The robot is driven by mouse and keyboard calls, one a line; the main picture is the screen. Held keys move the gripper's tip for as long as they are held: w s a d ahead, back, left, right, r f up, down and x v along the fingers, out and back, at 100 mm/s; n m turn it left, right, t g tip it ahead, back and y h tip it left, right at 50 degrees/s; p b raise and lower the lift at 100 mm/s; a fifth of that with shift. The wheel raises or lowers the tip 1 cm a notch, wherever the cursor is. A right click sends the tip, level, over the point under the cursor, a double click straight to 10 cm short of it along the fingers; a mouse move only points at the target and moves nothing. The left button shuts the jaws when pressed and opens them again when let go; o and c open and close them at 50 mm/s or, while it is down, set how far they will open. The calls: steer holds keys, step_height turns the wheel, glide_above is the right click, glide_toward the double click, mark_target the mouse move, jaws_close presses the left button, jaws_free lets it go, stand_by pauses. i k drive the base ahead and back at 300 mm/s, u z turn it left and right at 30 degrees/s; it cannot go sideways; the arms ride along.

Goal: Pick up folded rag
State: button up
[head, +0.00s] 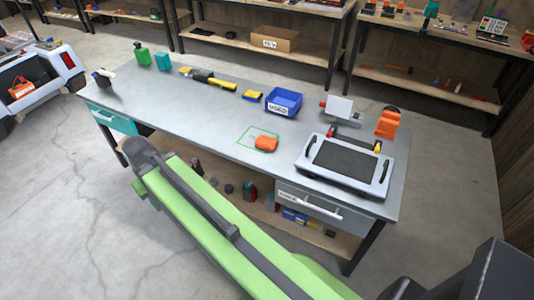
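A small orange bundle (265,143), which looks like the folded rag, lies on the grey workbench (215,115). It sits at the right front part of a green outlined square (247,135) on the bench top, near the front edge. My green arm crosses the foreground in front of the bench, from the lower right up to the left. I cannot make out my gripper's fingers in this view. Nothing is seen touching the orange bundle.
Right of the bundle lies a white-framed tray with a dark mat (345,161). Behind it are a blue bin (283,101), a yellow-and-black tool (208,79) and an orange stacked object (388,122). A drawer (322,208) hangs below the bench. Bench space left of the bundle is clear.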

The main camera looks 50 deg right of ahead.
mark_target(264, 142)
steer(key=z, duration=0.15)
steer(key=i, duration=0.95)
steer(key=u, duration=0.05)
